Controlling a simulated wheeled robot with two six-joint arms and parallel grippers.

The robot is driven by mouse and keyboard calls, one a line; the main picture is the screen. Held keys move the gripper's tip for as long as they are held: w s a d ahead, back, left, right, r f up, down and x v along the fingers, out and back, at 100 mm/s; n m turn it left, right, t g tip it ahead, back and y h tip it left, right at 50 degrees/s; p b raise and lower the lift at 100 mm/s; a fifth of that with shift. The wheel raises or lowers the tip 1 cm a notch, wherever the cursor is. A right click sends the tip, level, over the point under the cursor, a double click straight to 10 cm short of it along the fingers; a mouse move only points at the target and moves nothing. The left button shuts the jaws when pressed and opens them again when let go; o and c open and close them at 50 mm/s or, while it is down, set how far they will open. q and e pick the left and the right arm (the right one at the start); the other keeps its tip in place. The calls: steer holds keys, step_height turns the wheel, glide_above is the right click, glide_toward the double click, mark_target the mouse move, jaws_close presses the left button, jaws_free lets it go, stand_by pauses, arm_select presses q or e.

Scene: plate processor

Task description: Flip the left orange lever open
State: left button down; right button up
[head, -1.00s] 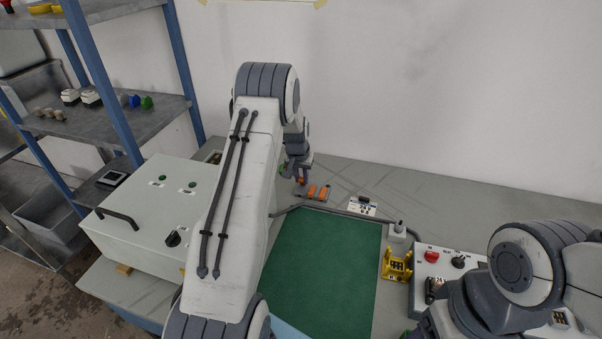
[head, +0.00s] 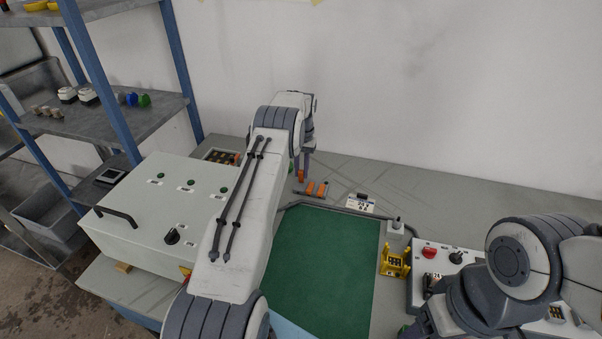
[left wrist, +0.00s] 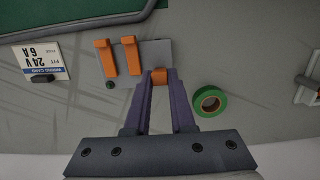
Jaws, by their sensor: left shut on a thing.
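Three orange levers sit on a small grey block on the bench beyond the green mat. The left orange lever (left wrist: 160,77) is between the fingertips of my left gripper (left wrist: 160,86), which is shut on it. In the left wrist view this lever looks short, seen nearly end-on; in the head view it (head: 301,175) stands up. The middle lever (left wrist: 131,55) and the right lever (left wrist: 105,58) lie flat beside it; they also show in the head view, middle (head: 311,188) and right (head: 322,189). My right gripper is mostly hidden at the bottom edge of the head view.
A green tape roll (left wrist: 210,101) lies close beside my left gripper. The green mat (head: 325,265), a yellow holder (head: 394,262) and a grey control box (head: 178,205) are nearer. A wall rises behind.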

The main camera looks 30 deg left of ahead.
arm_select(q)
steer(key=shift+w+g+b, duration=0.15)
steer(key=shift+g+b, duration=0.15)
steer(key=shift+b, duration=0.1)
arm_select(e)
steer(key=shift+f, duration=0.55)
arm_select(q)
steer(key=c, duration=0.8)
jaws_free()
steer(key=shift+o, duration=0.2)
